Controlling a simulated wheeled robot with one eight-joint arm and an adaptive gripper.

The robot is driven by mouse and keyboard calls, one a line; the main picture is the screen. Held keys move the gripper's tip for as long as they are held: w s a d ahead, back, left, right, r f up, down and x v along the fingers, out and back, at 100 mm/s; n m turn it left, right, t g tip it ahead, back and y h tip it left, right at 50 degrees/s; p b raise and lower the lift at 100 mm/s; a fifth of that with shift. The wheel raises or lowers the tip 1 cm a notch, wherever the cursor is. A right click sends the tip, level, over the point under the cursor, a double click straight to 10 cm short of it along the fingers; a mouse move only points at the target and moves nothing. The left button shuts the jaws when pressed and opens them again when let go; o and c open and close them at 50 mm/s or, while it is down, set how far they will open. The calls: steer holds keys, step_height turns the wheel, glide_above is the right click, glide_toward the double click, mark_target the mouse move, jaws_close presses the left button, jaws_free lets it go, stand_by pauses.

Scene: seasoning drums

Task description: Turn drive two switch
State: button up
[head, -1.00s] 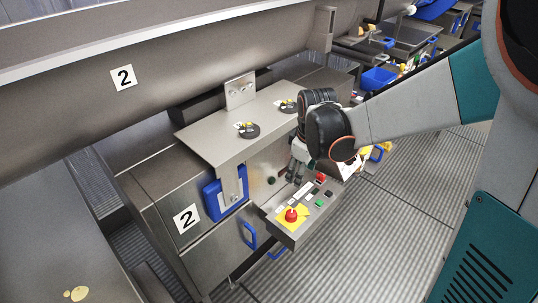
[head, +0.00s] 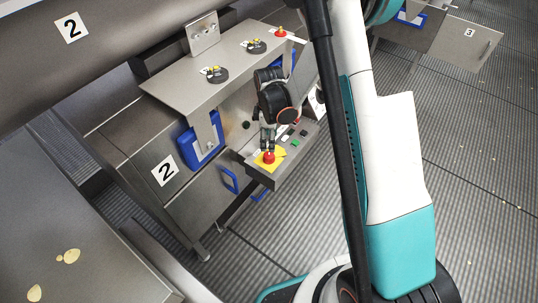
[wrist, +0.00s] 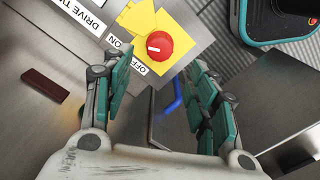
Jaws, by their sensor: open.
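The drive two switch is a red round knob (wrist: 159,46) on a yellow plate (wrist: 188,22). A white line on the knob lies roughly level in the wrist view. ON and OFF labels and a partly cut "DRIVE T" label sit left of it. In the head view the knob (head: 268,157) is at the near end of the grey control box (head: 262,176). My gripper (wrist: 160,70) is open and empty, its teal-padded fingers on either side of the line to the knob. In the head view my gripper (head: 267,138) is just above the knob; I cannot tell if it touches.
Buttons, one green (head: 295,142), sit further along the box. A metal shelf (head: 180,92) overhangs behind, near blue-framed parts (head: 200,142) and a blue handle (head: 228,180). Ribbed floor (head: 330,225) is open to the right of the box.

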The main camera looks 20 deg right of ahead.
mark_target(269, 154)
step_height(269, 154, down, 9)
steer(key=b, duration=0.2)
steer(key=shift+f+b, duration=0.15)
steer(key=shift+b, duration=0.25)
jaws_close()
